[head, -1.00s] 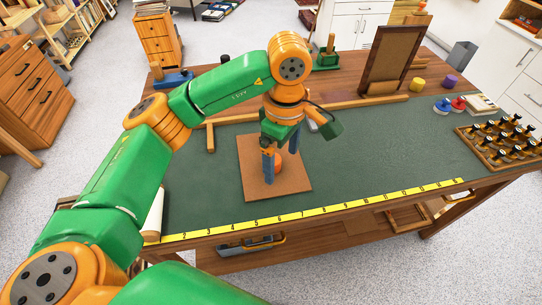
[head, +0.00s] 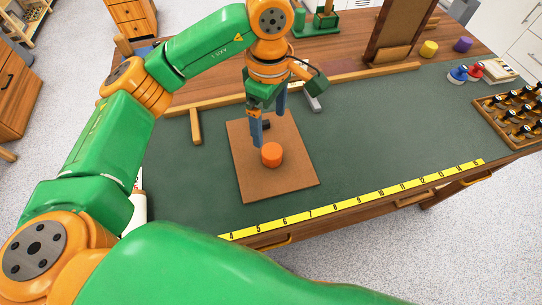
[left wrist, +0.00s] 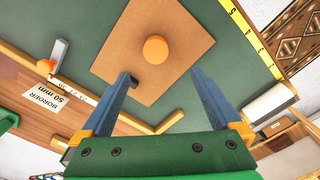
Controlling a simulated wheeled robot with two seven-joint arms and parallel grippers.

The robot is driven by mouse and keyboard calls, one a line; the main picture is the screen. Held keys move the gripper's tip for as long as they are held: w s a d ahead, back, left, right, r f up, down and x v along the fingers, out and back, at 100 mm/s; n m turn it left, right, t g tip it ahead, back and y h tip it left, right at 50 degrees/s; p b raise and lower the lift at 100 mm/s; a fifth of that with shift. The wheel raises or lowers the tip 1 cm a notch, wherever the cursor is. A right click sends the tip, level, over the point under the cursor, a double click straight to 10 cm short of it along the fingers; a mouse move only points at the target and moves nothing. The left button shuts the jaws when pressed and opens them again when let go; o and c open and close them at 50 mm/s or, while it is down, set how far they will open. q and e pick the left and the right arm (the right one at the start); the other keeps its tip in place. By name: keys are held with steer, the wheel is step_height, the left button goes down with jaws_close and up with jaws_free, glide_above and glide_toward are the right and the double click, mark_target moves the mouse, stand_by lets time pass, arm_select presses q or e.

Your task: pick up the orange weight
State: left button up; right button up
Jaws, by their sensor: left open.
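The orange weight (head: 271,155) is a short cylinder standing on a square brown board (head: 290,187) on the green bench mat. My left gripper (head: 269,128) is open and empty, its blue-grey fingers pointing down just behind the weight in the head view. In the left wrist view the weight (left wrist: 155,49) shows beyond the gap between the open fingertips (left wrist: 162,75), above the brown board (left wrist: 118,58), with nothing gripping it. My right gripper is not in view.
A yellow ruler strip (head: 360,199) runs along the front edge. A wooden rail (head: 350,82) and an upright frame (head: 398,30) stand behind. A rack of dark-handled tools (head: 510,120) is at the right. The mat right of the board is clear.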

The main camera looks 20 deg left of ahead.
arm_select(q)
steer(key=b, duration=0.5)
glide_above(272, 150)
steer(key=f, duration=0.6)
steer(key=shift+s+a+f, duration=0.15)
steer(key=shift+s+f, duration=0.05)
steer(key=shift+s, duration=0.2)
steer(key=shift+f, duration=0.3)
steer(key=f+p, duration=0.2)
steer(key=f, duration=0.1)
steer(key=f+p, duration=0.1)
steer(key=f, duration=0.1)
steer(key=shift+w+d+f, duration=0.15)
steer(key=shift+w+d, duration=0.05)
steer(key=shift+w, duration=0.05)
steer(key=shift+w+f, duration=0.15)
steer(key=shift+f, duration=0.25)
jaws_close()
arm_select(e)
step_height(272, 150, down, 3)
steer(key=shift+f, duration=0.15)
